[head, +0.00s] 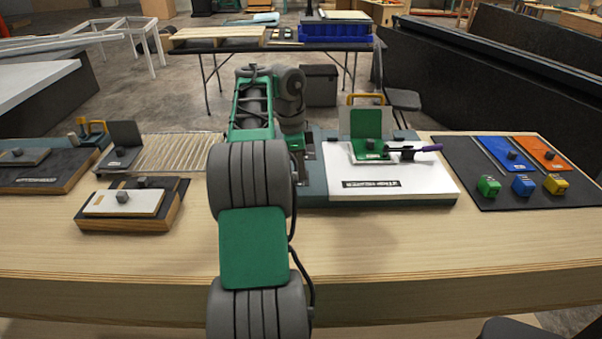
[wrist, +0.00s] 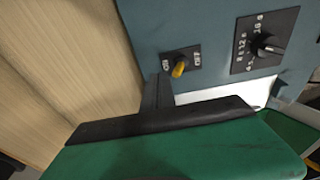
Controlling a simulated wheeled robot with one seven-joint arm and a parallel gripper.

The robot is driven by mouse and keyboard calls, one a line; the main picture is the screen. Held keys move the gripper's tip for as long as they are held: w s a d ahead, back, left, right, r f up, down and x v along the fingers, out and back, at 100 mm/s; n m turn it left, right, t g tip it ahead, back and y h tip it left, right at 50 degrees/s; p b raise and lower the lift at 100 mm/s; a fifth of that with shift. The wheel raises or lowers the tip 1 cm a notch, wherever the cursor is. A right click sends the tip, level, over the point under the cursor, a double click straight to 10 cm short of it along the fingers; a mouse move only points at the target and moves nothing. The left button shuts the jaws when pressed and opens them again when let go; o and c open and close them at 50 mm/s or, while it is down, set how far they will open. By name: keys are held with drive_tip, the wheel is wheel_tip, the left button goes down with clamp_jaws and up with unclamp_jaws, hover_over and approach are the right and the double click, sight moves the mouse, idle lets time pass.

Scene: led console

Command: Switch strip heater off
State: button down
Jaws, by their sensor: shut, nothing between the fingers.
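A blue-grey panel (wrist: 215,50) fills the upper part of the wrist view. A yellow toggle switch (wrist: 179,69) sits on it in a black plate, with ON lettered at its left and OFF at its right. I cannot tell for sure which side the lever leans to. My gripper (wrist: 158,85) is shut and empty, its dark fingers just below and left of the switch; contact cannot be made out. In the head view the blue-grey unit (head: 316,187) stands on the bench, and my arm hides the switch there.
A numbered rotary knob (wrist: 267,46) is right of the switch. A white board (head: 420,187) carries a green fixture (head: 368,149) and a purple-handled tool (head: 425,148). A dark mat (head: 470,180) with coloured blocks lies at the right. The bench front is clear.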

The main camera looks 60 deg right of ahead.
drive_tip(key=shift+f, duration=0.35)
drive_tip(key=shift+d+r, duration=0.1)
drive_tip(key=shift+d, duration=0.05)
drive_tip(key=shift+w+d+p, duration=0.2)
drive_tip(key=shift+d+p, duration=0.15)
drive_tip(key=shift+d, duration=0.1)
drive_tip(key=shift+w+d+p, duration=0.35)
drive_tip(key=shift+d+p, duration=0.15)
drive_tip(key=shift+d, duration=0.05)
wheel_tip(320, 180, up, 7)
drive_tip(key=p, duration=0.6)
drive_tip(key=shift+s+a, duration=0.2)
drive_tip(key=shift+a, duration=0.2)
